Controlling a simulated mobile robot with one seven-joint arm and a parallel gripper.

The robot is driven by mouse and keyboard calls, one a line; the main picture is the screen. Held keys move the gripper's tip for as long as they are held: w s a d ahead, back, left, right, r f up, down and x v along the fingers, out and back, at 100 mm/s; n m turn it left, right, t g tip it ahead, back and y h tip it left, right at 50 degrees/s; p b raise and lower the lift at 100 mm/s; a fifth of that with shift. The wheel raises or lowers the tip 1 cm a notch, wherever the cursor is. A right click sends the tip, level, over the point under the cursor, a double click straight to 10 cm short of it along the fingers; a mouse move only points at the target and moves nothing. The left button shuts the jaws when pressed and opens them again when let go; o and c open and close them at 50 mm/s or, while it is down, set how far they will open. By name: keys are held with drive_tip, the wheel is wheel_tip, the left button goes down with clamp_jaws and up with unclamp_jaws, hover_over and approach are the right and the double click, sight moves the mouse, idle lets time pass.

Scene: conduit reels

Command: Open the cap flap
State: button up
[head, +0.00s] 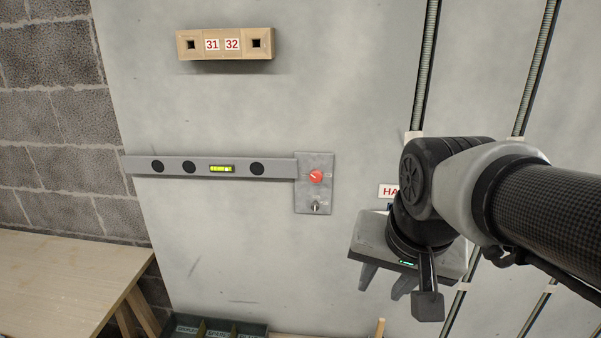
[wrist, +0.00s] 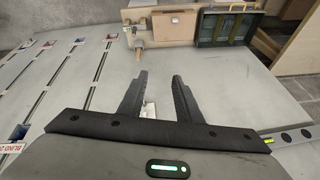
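My gripper (head: 381,291) is in front of the grey wall panel at the right of the head view, with its fingers pointing down. In the wrist view the two fingers of my gripper (wrist: 158,75) are apart with nothing gripped between the tips. A pinkish-tan box with a flat front (wrist: 170,24) shows beyond the fingertips at the top of the wrist view, well apart from them. It may be the part with the cap flap, but I cannot tell. No flap is clearly identifiable in the head view.
A grey level bar (head: 215,167) runs to a plate with a red knob (head: 316,177) and a toggle. A wooden block marked 31 32 (head: 224,44) is above. A wooden table (head: 65,285) stands left. A dark green case (wrist: 228,26) is beside the tan box.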

drive_tip(key=w+a+f+m+g+b, duration=0.25)
drive_tip(key=w+f+m+b, duration=0.2)
drive_tip(key=f, duration=0.75)
drive_tip(key=w+a+f+m+g+b, duration=0.1)
drive_tip(key=w+a+f+m+b, duration=0.4)
drive_tip(key=f, duration=0.7)
drive_tip(key=w+a+f+m+g+b, duration=0.1)
drive_tip(key=w+a+f+m+b, duration=0.4)
drive_tip(key=f, duration=0.8)
drive_tip(key=shift+m, duration=0.65)
drive_tip(key=f+b, duration=0.1)
drive_tip(key=f, duration=0.4)
drive_tip(key=d+f+b, duration=0.1)
drive_tip(key=f, duration=0.5)
drive_tip(key=s+d+f, duration=0.1)
drive_tip(key=f, duration=0.4)
drive_tip(key=shift+d+f+b, duration=0.2)
drive_tip(key=shift+f+b, duration=0.1)
drive_tip(key=shift+b, duration=0.1)
clamp_jaws()
